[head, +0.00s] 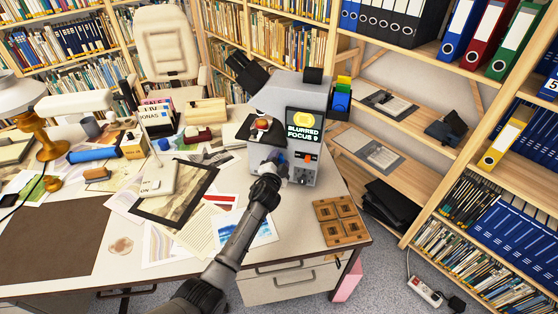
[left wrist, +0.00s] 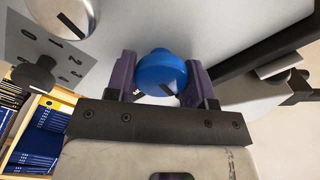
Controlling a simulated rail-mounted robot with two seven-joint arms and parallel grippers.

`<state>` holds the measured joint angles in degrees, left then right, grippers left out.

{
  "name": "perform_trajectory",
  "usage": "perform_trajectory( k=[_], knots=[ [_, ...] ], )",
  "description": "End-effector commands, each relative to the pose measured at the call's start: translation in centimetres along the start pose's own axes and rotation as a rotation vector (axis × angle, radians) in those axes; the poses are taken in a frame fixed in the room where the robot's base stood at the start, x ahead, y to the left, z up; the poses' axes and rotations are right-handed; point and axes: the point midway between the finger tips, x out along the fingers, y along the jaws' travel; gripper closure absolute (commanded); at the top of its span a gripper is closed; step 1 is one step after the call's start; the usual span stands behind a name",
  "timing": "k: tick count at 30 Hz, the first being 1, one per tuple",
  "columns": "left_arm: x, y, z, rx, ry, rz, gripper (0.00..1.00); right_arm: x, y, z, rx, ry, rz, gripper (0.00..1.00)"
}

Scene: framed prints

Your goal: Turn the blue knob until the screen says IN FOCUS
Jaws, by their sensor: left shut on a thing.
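The grey microscope-like device (head: 292,100) stands near the desk's right end. Its screen (head: 304,126) reads BLURRED and FOCUS with a digit that looks like 9. The blue knob (left wrist: 161,73) is on the device's grey body in the left wrist view, with a dark mark on its face. My left gripper (left wrist: 163,88) has its purple fingers on both sides of the knob, shut on it. In the head view the left gripper (head: 272,164) reaches the lower front of the device and hides the knob. My right gripper is not in view.
A silver dial (left wrist: 62,14) and a black knob (left wrist: 34,76) with numbers sit beside the blue knob. A wooden holder (head: 341,221) lies at the desk's right corner. Papers and a framed print (head: 176,193) cover the desk left of my arm. Shelves stand behind and right.

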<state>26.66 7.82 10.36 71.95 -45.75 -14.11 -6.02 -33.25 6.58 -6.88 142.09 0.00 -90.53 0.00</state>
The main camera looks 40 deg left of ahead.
Motion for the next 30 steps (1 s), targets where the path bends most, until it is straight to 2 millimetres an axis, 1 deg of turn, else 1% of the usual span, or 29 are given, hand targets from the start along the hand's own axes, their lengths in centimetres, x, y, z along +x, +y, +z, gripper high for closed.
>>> perform_trajectory(
  k=[6, 12, 28, 29, 30],
  knots=[
    [-0.01, 0.07, 0.04, 0.108, -0.001, 0.001, 0.75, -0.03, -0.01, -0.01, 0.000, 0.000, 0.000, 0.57],
    [0.00, 0.07, 0.06, 0.161, -0.001, 0.000, 0.75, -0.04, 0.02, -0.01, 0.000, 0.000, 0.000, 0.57],
    [0.00, 0.08, 0.04, 0.179, -0.001, 0.000, 0.75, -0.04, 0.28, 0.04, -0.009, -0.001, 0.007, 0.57],
    [0.00, 0.08, 0.04, 0.179, -0.001, 0.000, 0.50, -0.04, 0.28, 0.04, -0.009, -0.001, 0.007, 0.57],
    [0.00, 0.08, 0.04, 0.178, -0.001, 0.000, 0.47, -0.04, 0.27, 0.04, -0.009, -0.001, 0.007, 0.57]
  ],
)
